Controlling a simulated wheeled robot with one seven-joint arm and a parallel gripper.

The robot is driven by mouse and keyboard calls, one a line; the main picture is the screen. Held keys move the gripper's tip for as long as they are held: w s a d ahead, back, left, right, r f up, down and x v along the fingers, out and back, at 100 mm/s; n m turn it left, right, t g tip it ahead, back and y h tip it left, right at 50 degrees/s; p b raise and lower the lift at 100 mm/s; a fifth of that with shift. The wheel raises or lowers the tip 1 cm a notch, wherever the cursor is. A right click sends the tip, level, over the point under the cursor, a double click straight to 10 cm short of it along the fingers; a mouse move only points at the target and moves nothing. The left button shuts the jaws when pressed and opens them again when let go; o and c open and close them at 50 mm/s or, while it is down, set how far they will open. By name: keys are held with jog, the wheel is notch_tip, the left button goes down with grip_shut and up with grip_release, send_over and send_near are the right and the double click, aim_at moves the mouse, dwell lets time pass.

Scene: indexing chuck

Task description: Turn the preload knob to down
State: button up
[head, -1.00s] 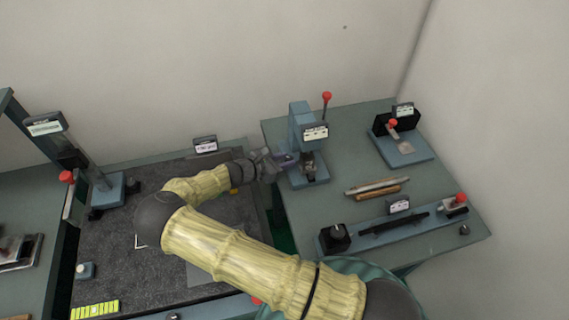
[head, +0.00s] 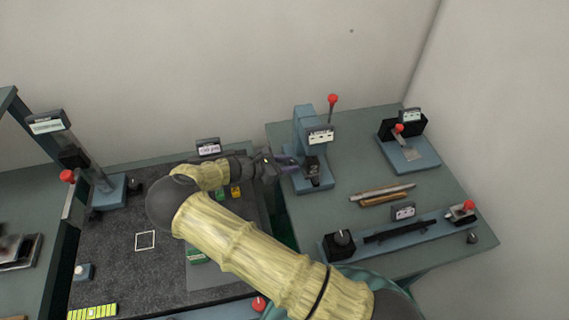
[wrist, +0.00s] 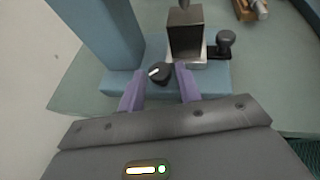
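A small round black knob (wrist: 159,73) with a white pointer mark sits on the blue base of the press-like fixture (head: 303,125). In the wrist view its mark points left and slightly down. My gripper (wrist: 160,82) is open, with one purple finger on each side of the knob. A gap shows at the left finger; I cannot tell whether the right finger touches it. In the head view my gripper (head: 288,163) is at the fixture's left side and the knob is hidden. Label text is too small to read.
The fixture's black block (wrist: 186,32) and a dark round handle (wrist: 226,40) stand close beyond the knob. A red-tipped lever (head: 333,100) rises behind. Two rods (head: 384,195) lie to the right.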

jog(key=b+v, duration=0.4)
jog(key=v, duration=1.3)
jog(key=shift+a, duration=0.2)
